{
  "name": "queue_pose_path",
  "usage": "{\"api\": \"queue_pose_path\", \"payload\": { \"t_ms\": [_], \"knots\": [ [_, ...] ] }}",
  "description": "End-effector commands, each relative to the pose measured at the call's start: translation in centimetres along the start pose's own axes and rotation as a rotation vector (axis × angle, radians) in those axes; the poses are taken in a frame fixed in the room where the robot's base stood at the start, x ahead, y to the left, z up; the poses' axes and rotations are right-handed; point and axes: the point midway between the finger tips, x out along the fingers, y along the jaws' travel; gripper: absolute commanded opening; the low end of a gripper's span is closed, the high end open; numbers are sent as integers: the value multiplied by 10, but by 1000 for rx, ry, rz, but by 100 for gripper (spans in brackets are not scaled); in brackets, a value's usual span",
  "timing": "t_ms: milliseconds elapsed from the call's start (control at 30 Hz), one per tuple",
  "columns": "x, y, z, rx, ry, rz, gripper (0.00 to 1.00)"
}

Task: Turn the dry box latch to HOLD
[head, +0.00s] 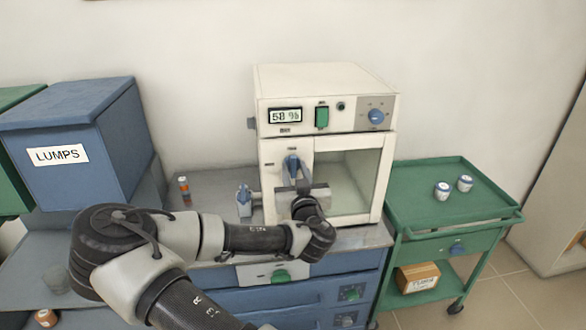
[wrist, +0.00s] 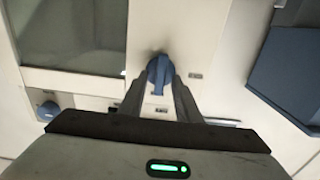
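The dry box (head: 270,100) is a cream cabinet with a glass door and a "58 %" display. Its blue latch (head: 292,166) sits on the panel left of the glass, with small labels around it that I cannot read. In the wrist view the latch (wrist: 159,70) points roughly along my fingers, toward the camera. My gripper (head: 300,182) is at the latch. In the wrist view my gripper (wrist: 160,84) has its two fingers apart, one on each side of the latch, with pale panel showing between them. Whether the fingertips touch the latch is unclear.
A blue knob (head: 376,116) and green switch (head: 322,117) are on the upper panel. A blue LUMPS bin (head: 70,130) stands left. A green cart (head: 440,215) with two small jars stands right. A small orange-banded bottle (head: 184,187) stands left on the counter.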

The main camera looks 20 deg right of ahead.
Motion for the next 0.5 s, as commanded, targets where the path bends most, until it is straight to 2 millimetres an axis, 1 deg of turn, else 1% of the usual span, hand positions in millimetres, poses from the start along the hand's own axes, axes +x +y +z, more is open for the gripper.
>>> {"api": "queue_pose_path", "payload": {
  "t_ms": [133, 167, 200, 333, 500],
  "knots": [
    [0, 0, 0, 0, 0, 0, 30],
    [0, 0, 0, 0, 0, 0, 29],
    [0, 0, 0, 0, 0, 0, 22],
    [0, 0, 0, 0, 0, 0, 0],
    [0, 0, 0, -1, 0, 0, 0]
  ]
}}
